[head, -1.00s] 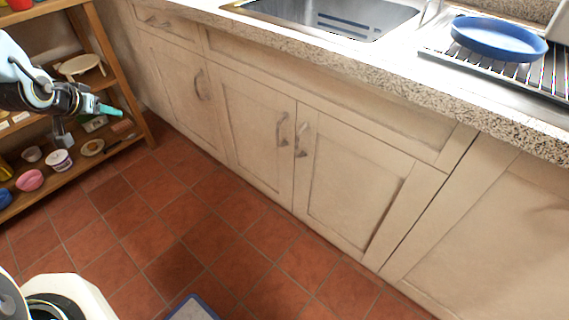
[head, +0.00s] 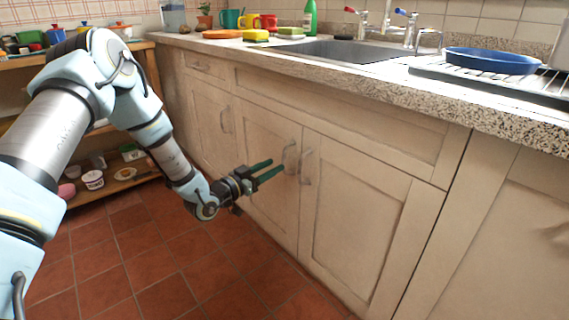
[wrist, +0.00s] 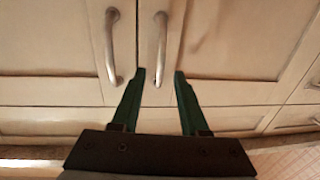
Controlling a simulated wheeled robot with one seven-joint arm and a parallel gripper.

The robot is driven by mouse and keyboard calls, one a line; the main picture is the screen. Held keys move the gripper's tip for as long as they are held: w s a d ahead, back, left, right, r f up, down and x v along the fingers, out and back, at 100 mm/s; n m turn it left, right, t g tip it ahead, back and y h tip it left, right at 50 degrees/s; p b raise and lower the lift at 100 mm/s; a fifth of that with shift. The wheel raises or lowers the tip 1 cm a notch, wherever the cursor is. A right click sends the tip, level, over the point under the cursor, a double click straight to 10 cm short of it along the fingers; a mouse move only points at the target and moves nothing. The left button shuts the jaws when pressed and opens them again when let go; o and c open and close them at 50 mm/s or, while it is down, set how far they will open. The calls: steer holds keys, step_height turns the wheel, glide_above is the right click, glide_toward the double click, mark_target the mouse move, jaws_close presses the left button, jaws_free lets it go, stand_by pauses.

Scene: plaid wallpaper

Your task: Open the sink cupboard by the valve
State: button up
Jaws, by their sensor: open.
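The sink cupboard has two pale wooden doors under the sink, a left door (head: 262,190) and a right door (head: 355,220). The left door handle (head: 290,157) and right door handle (head: 306,166) are curved metal pulls near the middle seam. My gripper (head: 277,167) is open and empty, its green fingers pointing at the left handle. The wrist view seems upside down. There, the left door's handle (wrist: 160,48) lies ahead of the gap between my fingertips, and the other handle (wrist: 112,45) is outside it. Contact cannot be told. Both doors look closed.
Above are a sink (head: 345,52), taps (head: 405,28) and a rack with a blue pan (head: 492,61). A wooden shelf (head: 150,187) with small items stands at left. The tiled floor (head: 150,270) before the cupboard is clear.

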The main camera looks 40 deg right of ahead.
mark_target(284, 161)
steer(key=shift+w+d, duration=0.15)
steer(key=shift+d, duration=2.65)
steer(key=shift+c, duration=0.2)
jaws_close()
